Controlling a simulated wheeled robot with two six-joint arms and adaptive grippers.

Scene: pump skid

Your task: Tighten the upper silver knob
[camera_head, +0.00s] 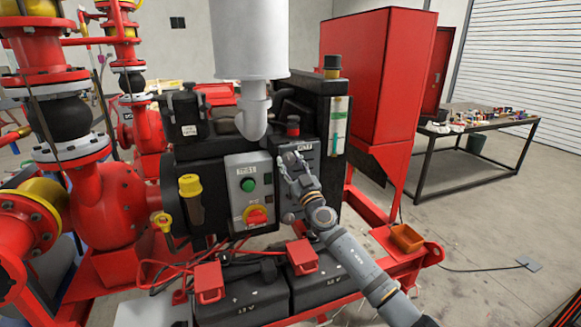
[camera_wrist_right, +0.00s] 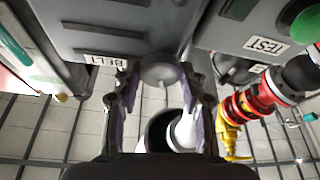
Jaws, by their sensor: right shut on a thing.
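The upper silver knob (camera_wrist_right: 159,72) is a round grey piece on the dark belt guard (camera_wrist_right: 95,25), close to the BELT label (camera_wrist_right: 105,60) in the right wrist view. My right gripper (camera_wrist_right: 160,82) has a finger on each side of the knob and is shut on it. In the head view my right gripper (camera_head: 291,170) is against the front of the guard, just under the BELT label, and hides the knob. A second small silver round part (camera_head: 289,217) shows lower on the guard. My left gripper is not in view.
Left of my right gripper is a grey control box (camera_head: 250,190) with a green button and a red-yellow switch. Black batteries with red clamps (camera_head: 208,282) sit below. A red cabinet (camera_head: 365,75) and a table (camera_head: 480,128) stand to the right.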

